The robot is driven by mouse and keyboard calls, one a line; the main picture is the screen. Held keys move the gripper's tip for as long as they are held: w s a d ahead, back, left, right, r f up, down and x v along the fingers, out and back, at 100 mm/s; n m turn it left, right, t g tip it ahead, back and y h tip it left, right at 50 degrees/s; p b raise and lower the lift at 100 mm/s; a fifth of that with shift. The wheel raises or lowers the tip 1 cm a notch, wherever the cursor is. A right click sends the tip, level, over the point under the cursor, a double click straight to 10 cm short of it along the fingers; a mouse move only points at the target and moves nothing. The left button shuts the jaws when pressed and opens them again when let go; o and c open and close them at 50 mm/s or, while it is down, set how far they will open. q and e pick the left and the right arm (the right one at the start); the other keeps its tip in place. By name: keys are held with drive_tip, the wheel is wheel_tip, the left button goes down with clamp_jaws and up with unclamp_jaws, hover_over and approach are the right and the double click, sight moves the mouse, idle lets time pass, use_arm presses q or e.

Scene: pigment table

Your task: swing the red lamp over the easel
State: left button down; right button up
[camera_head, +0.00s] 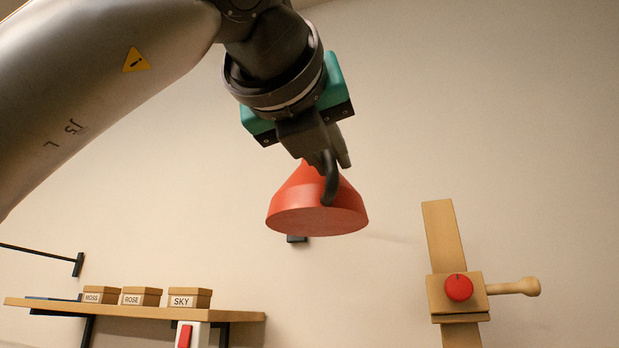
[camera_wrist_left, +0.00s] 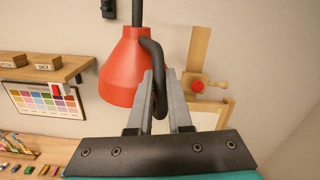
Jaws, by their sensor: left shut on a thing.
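The red lamp (camera_head: 312,216) has a cone-shaped shade that opens downward. In the left wrist view the shade (camera_wrist_left: 122,72) hangs from a dark rod (camera_wrist_left: 137,12), with a dark curved handle (camera_wrist_left: 158,62) at its side. My left gripper (camera_head: 336,166) is shut on this handle; its fingers (camera_wrist_left: 160,80) lie on both sides of it. The easel's wooden post (camera_head: 441,232), with a red knob (camera_head: 459,288), stands right of the lamp in both views. A pale board at the easel (camera_wrist_left: 217,112) shows partly in the wrist view. My right gripper is not seen.
A wooden shelf (camera_head: 130,309) on the left wall bears small labelled boxes (camera_head: 190,298). A wooden peg (camera_head: 515,287) sticks out right of the easel post. A colour chart (camera_wrist_left: 35,98) hangs below the shelf. The wall space between lamp and easel looks clear.

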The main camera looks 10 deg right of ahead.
use_arm(q)
drive_tip(key=c, duration=1)
unclamp_jaws()
drive_tip(key=shift+o, duration=0.8)
drive_tip(key=shift+a, duration=0.1)
drive_tip(key=shift+s+a+f+b, duration=0.15)
drive_tip(key=shift+s+a+b, duration=0.15)
drive_tip(key=shift+s+b, duration=0.2)
drive_tip(key=b+v, duration=0.5)
drive_tip(key=v, duration=0.9)
drive_tip(key=shift+r, duration=0.2)
drive_tip(key=shift+s, duration=0.15)
